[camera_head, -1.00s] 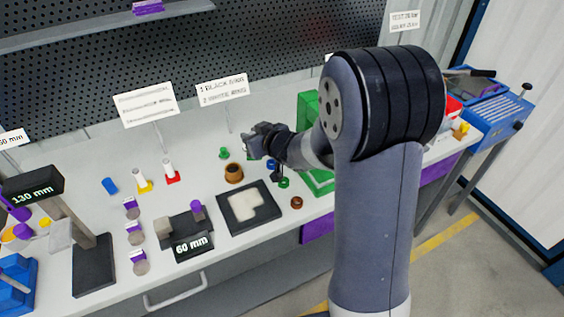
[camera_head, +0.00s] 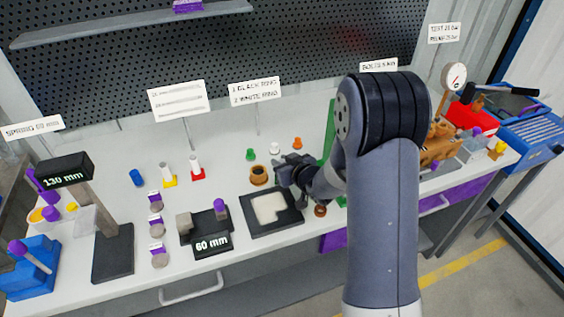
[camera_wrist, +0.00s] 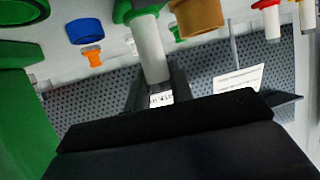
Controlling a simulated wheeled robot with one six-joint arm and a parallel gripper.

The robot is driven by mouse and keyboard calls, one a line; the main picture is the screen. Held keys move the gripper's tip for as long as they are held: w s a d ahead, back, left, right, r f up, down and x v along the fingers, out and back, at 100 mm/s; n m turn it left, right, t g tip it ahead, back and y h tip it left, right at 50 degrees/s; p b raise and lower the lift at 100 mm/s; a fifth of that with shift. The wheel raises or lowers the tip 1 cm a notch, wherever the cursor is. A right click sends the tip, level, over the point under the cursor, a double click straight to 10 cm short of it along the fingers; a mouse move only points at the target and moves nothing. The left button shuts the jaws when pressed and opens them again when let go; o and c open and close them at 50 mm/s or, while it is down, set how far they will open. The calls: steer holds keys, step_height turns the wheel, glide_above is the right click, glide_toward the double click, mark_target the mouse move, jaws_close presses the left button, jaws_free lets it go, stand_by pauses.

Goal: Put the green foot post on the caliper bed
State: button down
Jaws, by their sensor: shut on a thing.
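The green foot post (camera_wrist: 152,50) has a white shaft and a green foot, seen in the wrist view, where the bench appears at the top. My gripper (camera_wrist: 157,92) is shut on the shaft, with the green foot beyond the fingers. In the head view my gripper (camera_head: 286,172) is just right of the brown cup, above the back of the white-padded tray, and hides the post. The caliper bed (camera_head: 192,238) is a dark slab left of that tray, with a grey jaw block, a purple-topped part and a "60 mm" display.
A yellow-foot post (camera_head: 169,176) and a red-foot post (camera_head: 196,169) stand behind the caliper. The brown cup (camera_head: 259,176) and white-padded tray (camera_head: 288,222) lie between my gripper and the caliper. A tall "130 mm" gauge (camera_head: 66,170) stands left. A blue ring (camera_wrist: 86,31) shows in the wrist view.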

steer(key=shift+f, duration=0.1)
steer(key=c, duration=1.2)
jaws_free()
steer(key=shift+c, duration=0.2)
